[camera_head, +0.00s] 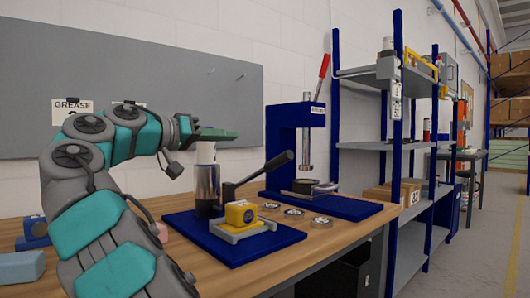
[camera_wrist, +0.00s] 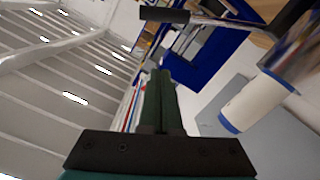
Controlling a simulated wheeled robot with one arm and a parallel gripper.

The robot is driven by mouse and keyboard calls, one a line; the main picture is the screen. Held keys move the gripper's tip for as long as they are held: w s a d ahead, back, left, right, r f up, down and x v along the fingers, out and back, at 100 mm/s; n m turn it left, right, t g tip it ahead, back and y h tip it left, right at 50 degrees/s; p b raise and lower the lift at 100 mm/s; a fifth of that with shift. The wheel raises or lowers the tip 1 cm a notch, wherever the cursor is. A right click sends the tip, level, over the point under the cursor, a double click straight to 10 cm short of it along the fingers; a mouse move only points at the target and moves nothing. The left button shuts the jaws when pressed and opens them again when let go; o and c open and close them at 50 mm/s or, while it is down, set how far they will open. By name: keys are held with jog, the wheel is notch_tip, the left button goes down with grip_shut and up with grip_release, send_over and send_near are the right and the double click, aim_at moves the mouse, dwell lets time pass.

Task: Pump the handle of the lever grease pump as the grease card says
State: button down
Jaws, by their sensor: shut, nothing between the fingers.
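The lever grease pump (camera_head: 208,185) stands on a blue plate (camera_head: 265,245) on the table, with a dark metal cylinder and a white upper part. Its handle (camera_head: 278,160) slants up to the right and ends in a black grip. The wrist view shows a black grip on a metal rod (camera_wrist: 165,14) beyond my fingertips, apart from them. My gripper (camera_head: 232,135) is shut and empty, level above the pump's top and left of and higher than the grip. Its closed fingers show in the wrist view (camera_wrist: 160,75). The grease card (camera_head: 70,108) hangs on the grey board, partly hidden by my arm; only "GREASE" is readable.
A yellow block on a grey stand (camera_head: 240,214) sits before the pump. A blue press (camera_head: 285,140) with a red lever stands behind to the right, with several small round pieces (camera_head: 294,212) near it. Shelves (camera_head: 365,146) rise at right. Blue blocks (camera_head: 22,267) lie at left.

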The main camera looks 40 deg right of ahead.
jog(key=shift+d, duration=0.15)
jog(key=s+d+f+b, duration=0.1)
jog(key=d+f+b, duration=0.3)
jog(key=d, duration=0.6)
jog(key=shift+d+b, duration=0.3)
jog(key=shift+b, duration=0.95)
